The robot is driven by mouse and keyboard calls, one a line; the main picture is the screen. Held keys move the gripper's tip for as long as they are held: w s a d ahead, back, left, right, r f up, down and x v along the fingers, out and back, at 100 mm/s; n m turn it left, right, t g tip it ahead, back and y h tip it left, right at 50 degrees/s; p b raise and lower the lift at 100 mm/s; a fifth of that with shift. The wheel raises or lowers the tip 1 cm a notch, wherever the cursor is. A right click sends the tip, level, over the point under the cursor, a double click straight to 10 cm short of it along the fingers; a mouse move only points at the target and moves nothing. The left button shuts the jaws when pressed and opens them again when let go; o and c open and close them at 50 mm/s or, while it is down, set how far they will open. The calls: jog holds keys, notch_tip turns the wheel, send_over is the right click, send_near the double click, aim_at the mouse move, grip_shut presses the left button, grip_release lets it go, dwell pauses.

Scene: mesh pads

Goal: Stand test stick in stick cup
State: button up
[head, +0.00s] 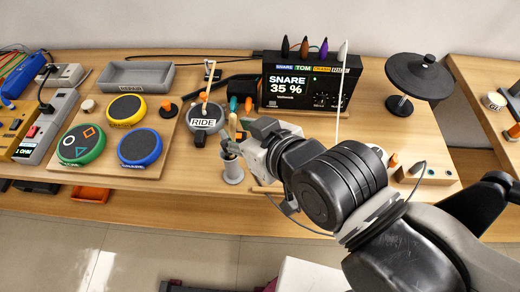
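A grey stick cup (233,174) stands near the front edge of the table, just below my gripper (232,148). Another pale stick (208,84) leans up over the grey pad labelled RIDE (206,118). My fingers are small and partly hidden by the gripper body, so their opening does not show.
Several round pads, including a yellow one (126,109), lie on a board at left. A grey tray (136,75) is behind them. A black module with a screen (305,85) stands at the back. A black cymbal pad (418,74) is at right.

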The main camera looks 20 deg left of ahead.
jog(key=s+d, duration=0.3)
jog(key=d, duration=0.2)
jog(key=shift+s, duration=0.4)
dwell(0.8)
jog(key=w+d+m+h, duration=0.3)
jog(key=d, duration=0.6)
jog(key=w+d+m+h, duration=0.3)
jog(key=w+d+m, duration=0.1)
jog(key=d, duration=0.5)
jog(key=w+d+m+h, duration=0.3)
jog(key=w+d, duration=0.1)
jog(key=d, duration=0.6)
jog(key=shift+w+m, duration=0.15)
jog(key=shift+m, duration=0.25)
jog(key=shift+r, duration=0.1)
